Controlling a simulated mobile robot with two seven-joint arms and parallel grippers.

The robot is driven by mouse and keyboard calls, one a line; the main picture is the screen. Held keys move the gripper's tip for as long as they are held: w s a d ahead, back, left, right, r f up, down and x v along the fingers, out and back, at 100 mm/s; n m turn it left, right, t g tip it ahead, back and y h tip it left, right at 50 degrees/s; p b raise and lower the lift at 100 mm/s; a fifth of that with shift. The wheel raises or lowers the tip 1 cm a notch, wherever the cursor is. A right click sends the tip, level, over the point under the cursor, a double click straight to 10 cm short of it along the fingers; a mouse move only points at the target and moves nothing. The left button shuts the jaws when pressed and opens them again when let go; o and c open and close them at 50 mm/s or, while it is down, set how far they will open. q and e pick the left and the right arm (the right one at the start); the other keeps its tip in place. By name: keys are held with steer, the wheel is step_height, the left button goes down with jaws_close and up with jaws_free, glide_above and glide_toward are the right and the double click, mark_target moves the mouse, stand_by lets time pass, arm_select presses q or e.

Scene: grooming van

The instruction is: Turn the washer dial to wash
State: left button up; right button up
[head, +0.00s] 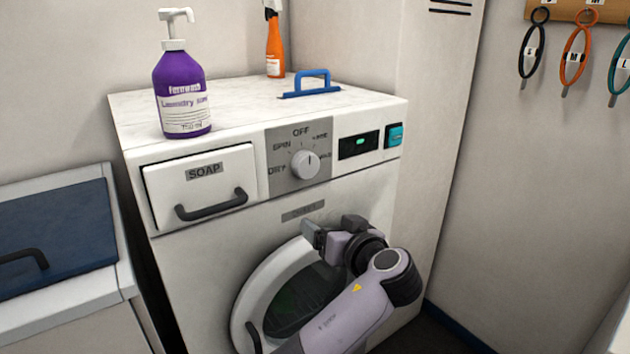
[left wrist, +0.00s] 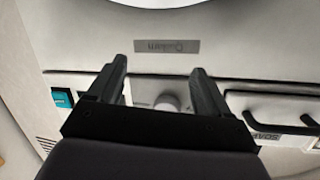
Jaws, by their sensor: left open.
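The white round washer dial (head: 305,164) sits on a grey panel with labels around it. DRY, SPIN and OFF are readable; the two labels on the right are hard to read. A dark line on the dial appears to point roughly upward; its exact setting is unclear. My left gripper (head: 330,230) is open and empty, below the dial in front of the washer (head: 215,250). In the left wrist view, the dial (left wrist: 167,102) appears between the two fingers, apart from them as far as I can tell. My right gripper is out of view.
A soap drawer (head: 200,180) with a dark handle is left of the dial. A small display (head: 358,145) and teal button (head: 395,134) are right. The round door (head: 262,285) is below.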

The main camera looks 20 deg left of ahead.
mark_target(310, 165)
arm_select(q)
step_height(310, 165, up, 10)
steer(key=d+n+y, duration=0.1)
steer(key=n+y, duration=0.3)
steer(key=x, duration=0.6)
steer(key=shift+w+a, duration=0.2)
steer(key=shift+a, duration=0.15)
steer(key=shift+f, duration=0.1)
steer(key=c, duration=1)
